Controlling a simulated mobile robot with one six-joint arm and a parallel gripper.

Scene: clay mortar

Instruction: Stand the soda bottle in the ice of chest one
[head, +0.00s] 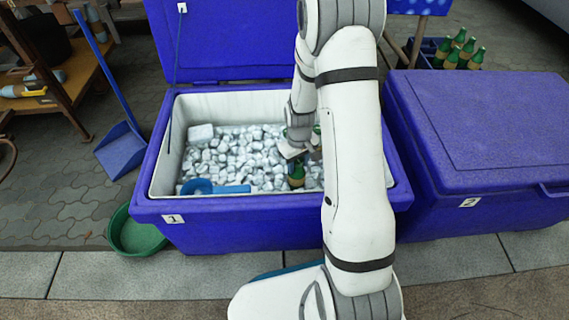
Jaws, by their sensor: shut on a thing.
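Chest one (245,208) is a blue cooler with a white liner and a "1" tag, its lid open at the back. It holds a bed of ice (235,155). My gripper (296,157) is inside the chest's outline, right of the middle, shut on a green soda bottle with a tan label (297,176). The bottle looks about upright, at the front part of the ice. I cannot tell how deep its base sits. My arm hides the right part of the ice. A bit of green beside the wrist may be another bottle.
A blue scoop (220,188) lies on the ice at the front left. Closed chest two (490,135) stands at the right, with a crate of green bottles (460,48) behind. A green basin (137,235), a blue dustpan (121,152) and a wooden bench (72,75) are at the left.

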